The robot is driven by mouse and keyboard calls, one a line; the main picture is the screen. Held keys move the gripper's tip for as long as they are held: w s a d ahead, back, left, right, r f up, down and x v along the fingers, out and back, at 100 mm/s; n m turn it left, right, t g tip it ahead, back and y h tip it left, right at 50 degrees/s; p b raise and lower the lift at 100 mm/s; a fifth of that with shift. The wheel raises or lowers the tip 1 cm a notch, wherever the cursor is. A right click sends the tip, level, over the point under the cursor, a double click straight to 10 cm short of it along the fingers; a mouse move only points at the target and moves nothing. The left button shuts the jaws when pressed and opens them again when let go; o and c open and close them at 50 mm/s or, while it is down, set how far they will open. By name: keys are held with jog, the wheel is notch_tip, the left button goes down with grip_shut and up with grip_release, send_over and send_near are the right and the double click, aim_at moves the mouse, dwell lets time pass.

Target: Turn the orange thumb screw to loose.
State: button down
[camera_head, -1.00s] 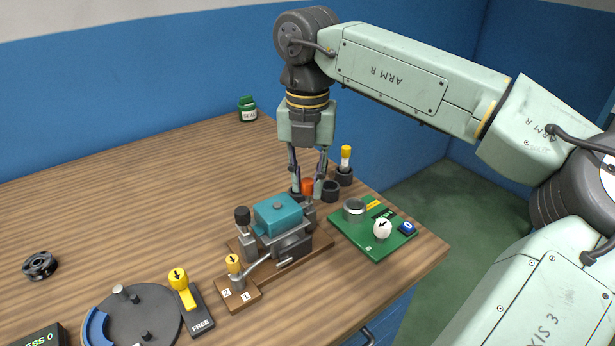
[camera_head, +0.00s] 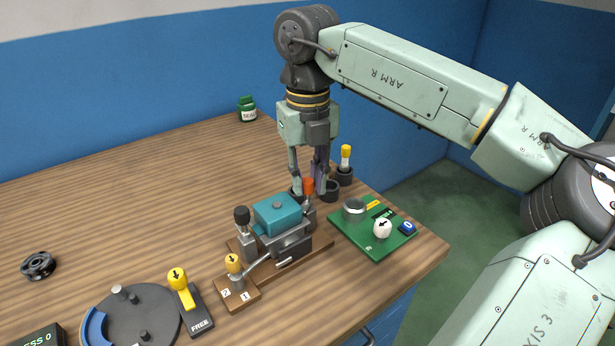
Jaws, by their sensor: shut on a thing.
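The orange thumb screw (camera_head: 308,186) stands at the back right of a small fixture that holds a teal block (camera_head: 277,212). My gripper (camera_head: 309,187) points straight down over it, with its fingers shut on the orange screw from both sides. Part of the screw is hidden by a finger. The fixture sits on a brown wooden base (camera_head: 318,246).
A black knob (camera_head: 242,216) rises at the fixture's left, with a yellow-knobbed lever (camera_head: 233,263) in front. A green board (camera_head: 373,249) with a white knob lies to the right. Dark cups (camera_head: 344,176) stand close behind my gripper.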

aim_at(308, 180)
jog(key=n, duration=0.5)
jog(key=shift+n, duration=0.3)
jog(key=n, duration=0.5)
jog(key=shift+w+n, duration=0.1)
jog(key=shift+n, duration=0.2)
jog(key=c, duration=1.4)
grip_release()
notch_tip(308, 180, up, 12)
